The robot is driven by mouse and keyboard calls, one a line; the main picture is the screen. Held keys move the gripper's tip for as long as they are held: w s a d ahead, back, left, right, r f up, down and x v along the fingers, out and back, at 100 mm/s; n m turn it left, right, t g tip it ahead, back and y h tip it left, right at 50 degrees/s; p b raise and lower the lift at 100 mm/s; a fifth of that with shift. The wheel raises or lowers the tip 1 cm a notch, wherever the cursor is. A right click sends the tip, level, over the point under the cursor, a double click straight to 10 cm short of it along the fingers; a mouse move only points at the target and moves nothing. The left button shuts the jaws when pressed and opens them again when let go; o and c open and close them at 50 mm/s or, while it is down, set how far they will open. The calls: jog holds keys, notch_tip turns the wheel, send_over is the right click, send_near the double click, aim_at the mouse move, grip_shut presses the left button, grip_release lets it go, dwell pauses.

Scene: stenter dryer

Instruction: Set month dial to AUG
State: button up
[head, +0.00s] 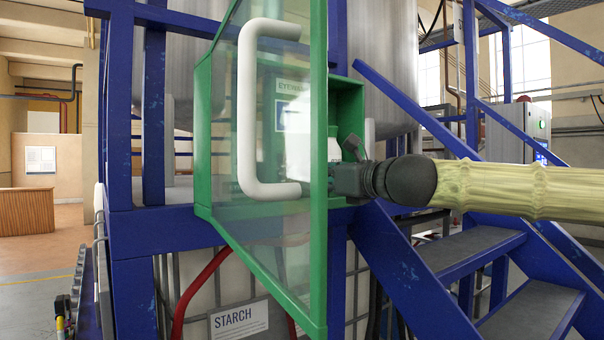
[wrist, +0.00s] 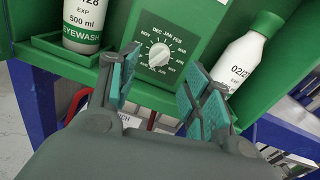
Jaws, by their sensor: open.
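The month dial (wrist: 159,55) is a small white round knob on a green panel (wrist: 190,20) in the wrist view. Month names ring it, with DEC, JAN and FEB along the top; its pointer's setting is too small to read. My gripper (wrist: 162,64) is open and empty, its teal-padded fingers apart at the left and right below the dial. I cannot tell whether they touch anything. In the head view my gripper (head: 345,165) reaches into the green cabinet (head: 350,108), and the dial is hidden behind the open door.
An eyewash bottle (wrist: 83,25) stands left of the dial and a white, green-capped bottle (wrist: 245,50) stands right, close to the right finger. The glass door (head: 270,130) with its white handle (head: 248,110) stands open left of my gripper. Blue stairs (head: 470,245) lie below my arm.

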jog(key=shift+p+x, duration=0.55)
jog(key=shift+x, duration=2.3)
jog(key=shift+c, duration=0.2)
jog(key=c, duration=1)
